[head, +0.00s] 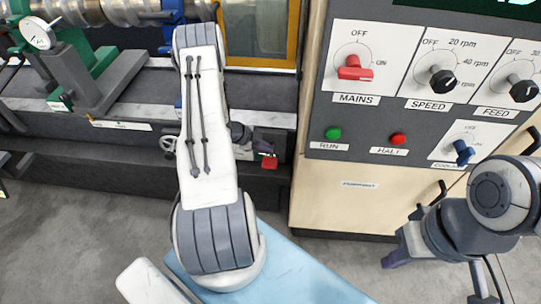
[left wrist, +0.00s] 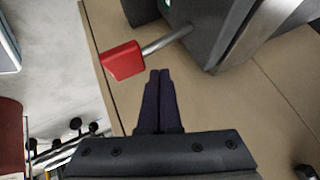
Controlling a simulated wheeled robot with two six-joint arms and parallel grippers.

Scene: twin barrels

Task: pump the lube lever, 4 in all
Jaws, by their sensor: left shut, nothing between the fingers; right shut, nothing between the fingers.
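The lube lever shows in the left wrist view as a red grip (left wrist: 122,61) on a metal rod that runs into a dark housing. The red grip is also in the head view (head: 269,162), low on the machine front, just right of my left forearm. My left gripper (left wrist: 161,72) is shut and empty. Its fingertips are close to the rod and red grip, on the near side in the wrist view; I cannot tell whether they touch. My right gripper (head: 395,258) is shut and empty, in front of the cabinet at the right.
The control cabinet (head: 340,195) carries a red mains switch (head: 355,68), speed knob (head: 442,80), feed knob (head: 522,90), green run button (head: 333,134), red halt button (head: 398,139) and blue coolant switch (head: 463,152). A dial gauge (head: 38,33) is at upper left. Grey floor is clear at lower left.

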